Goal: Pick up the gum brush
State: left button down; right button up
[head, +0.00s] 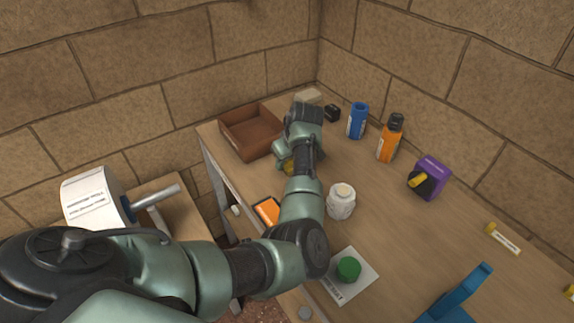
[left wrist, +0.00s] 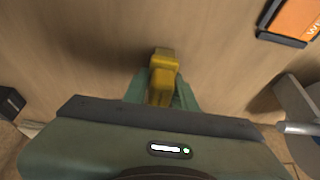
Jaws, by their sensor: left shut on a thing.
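My left gripper (head: 284,152) reaches over the workbench, beyond the orange box and close to the brown tray. It is shut on a yellow thing, which I take to be the gum brush (head: 288,167). In the left wrist view the gum brush (left wrist: 163,62) is a narrow, blocky yellow piece between the green fingers (left wrist: 162,92), with one end sticking out past them. The fingers and arm hide the rest of it. I cannot tell whether it touches the bench top. My right gripper is not in view.
A brown open tray (head: 230,147) stands behind the gripper. An orange box (head: 267,210) lies at the bench edge. A white jar (head: 341,201), a blue bottle (head: 357,120), an orange bottle (head: 389,141) and a purple box (head: 429,177) stand to the right. Bare bench (head: 385,215) lies between.

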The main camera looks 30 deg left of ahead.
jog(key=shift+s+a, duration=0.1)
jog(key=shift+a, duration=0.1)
pick_arm(q)
jog(key=shift+r, duration=0.45)
notch_tip(320, 180, up, 19)
jog(key=b, duration=0.1)
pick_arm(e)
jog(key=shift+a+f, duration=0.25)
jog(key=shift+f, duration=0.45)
pick_arm(q)
jog(key=c, duration=2.1)
grip_release()
grip_shut()
